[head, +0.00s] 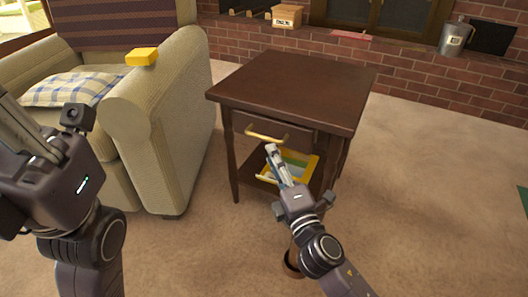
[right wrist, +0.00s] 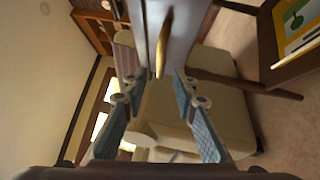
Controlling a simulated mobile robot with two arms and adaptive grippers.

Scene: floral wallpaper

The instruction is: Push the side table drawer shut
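The dark brown side table (head: 290,90) stands in the middle of the head view. Its drawer (head: 298,138) is under the top and has a gold handle (head: 265,136); how far it stands out is hard to tell. My right gripper (head: 272,152) is just in front of and below the handle. In the right wrist view the fingers (right wrist: 157,80) are apart with nothing between them, and the handle (right wrist: 163,45) shows ahead beyond the tips. My left gripper (head: 25,125) is at the left edge, away from the table; its fingertips are not clear.
A beige armchair (head: 165,110) with a yellow block (head: 141,56) on its arm stands close left of the table. A yellow-framed item (head: 312,167) lies on the lower shelf. A brick hearth (head: 410,65) runs behind.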

